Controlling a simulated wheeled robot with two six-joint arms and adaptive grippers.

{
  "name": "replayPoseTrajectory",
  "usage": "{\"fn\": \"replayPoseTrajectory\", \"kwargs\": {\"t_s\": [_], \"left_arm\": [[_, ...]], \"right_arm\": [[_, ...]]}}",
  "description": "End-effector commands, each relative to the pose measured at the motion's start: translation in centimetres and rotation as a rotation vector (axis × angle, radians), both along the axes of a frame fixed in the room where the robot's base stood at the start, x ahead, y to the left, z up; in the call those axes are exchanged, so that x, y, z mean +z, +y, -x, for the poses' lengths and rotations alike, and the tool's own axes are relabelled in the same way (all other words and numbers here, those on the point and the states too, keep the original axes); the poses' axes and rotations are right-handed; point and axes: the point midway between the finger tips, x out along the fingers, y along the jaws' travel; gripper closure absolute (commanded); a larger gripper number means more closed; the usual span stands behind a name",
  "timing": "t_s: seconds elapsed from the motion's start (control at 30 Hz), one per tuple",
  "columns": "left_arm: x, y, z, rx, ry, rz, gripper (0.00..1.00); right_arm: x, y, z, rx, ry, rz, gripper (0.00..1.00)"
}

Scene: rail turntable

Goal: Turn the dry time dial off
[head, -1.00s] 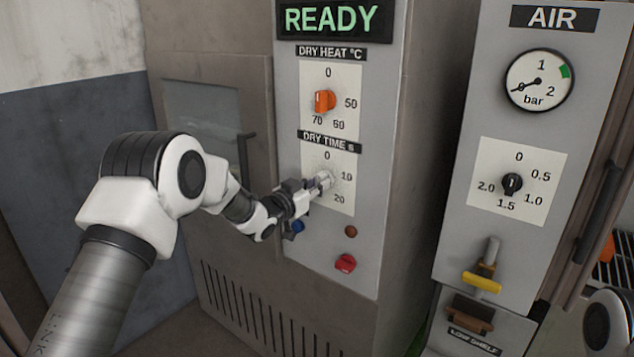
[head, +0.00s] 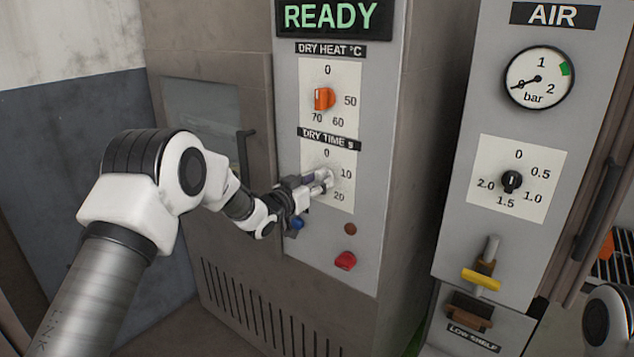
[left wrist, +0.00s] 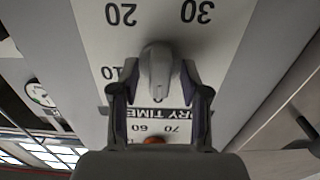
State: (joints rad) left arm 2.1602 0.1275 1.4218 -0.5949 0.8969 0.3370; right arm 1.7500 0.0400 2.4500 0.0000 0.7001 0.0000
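The dry time dial is a pale grey knob on a white plate marked 0, 10 and 20 in the head view, below the orange dry heat knob (head: 324,99). In the left wrist view, which is upside down, the grey knob (left wrist: 157,66) sits between my fingers, and 20 and 30 show beyond it. My left gripper (head: 318,181) is at this dial, fingers apart on either side of the knob; it also shows in the left wrist view (left wrist: 158,95). Contact and the dial's setting are hard to tell. My right gripper is not in view.
Below the dial are a blue button (head: 297,224), a dark red light (head: 351,229) and a red switch (head: 345,261). An air panel (head: 456,185) with a gauge (head: 539,79) and black knob (head: 512,182) stands to the right.

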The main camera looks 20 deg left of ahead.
Motion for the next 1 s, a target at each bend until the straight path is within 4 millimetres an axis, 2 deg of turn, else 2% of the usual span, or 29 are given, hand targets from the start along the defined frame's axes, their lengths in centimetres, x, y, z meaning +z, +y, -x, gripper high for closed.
{"fn": "replayPoseTrajectory", "kwargs": {"t_s": [0.17, 0.27, 0.5, 0.6, 0.73, 1.0], "left_arm": [[0.0, 0.4, 0.9, 0.001, 0.003, 0.001, 0.54], [0.0, 1.1, 2.8, 0.002, 0.003, 0.003, 0.54], [0.0, 3.2, 8.6, 0.002, 0.002, 0.005, 0.54], [0.0, 3.8, 10.2, 0.002, 0.001, 0.003, 0.54], [0.0, 4.0, 11.2, 0.000, 0.001, 0.002, 0.54], [-0.1, 4.1, 11.2, -0.001, 0.000, 0.000, 0.54]], "right_arm": [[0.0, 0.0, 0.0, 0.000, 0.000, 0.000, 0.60], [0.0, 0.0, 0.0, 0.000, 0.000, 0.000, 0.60], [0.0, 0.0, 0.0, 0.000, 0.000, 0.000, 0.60], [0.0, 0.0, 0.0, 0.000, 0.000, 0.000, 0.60], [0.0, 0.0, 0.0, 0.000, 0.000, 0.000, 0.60], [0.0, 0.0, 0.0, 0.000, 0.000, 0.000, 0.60]]}}
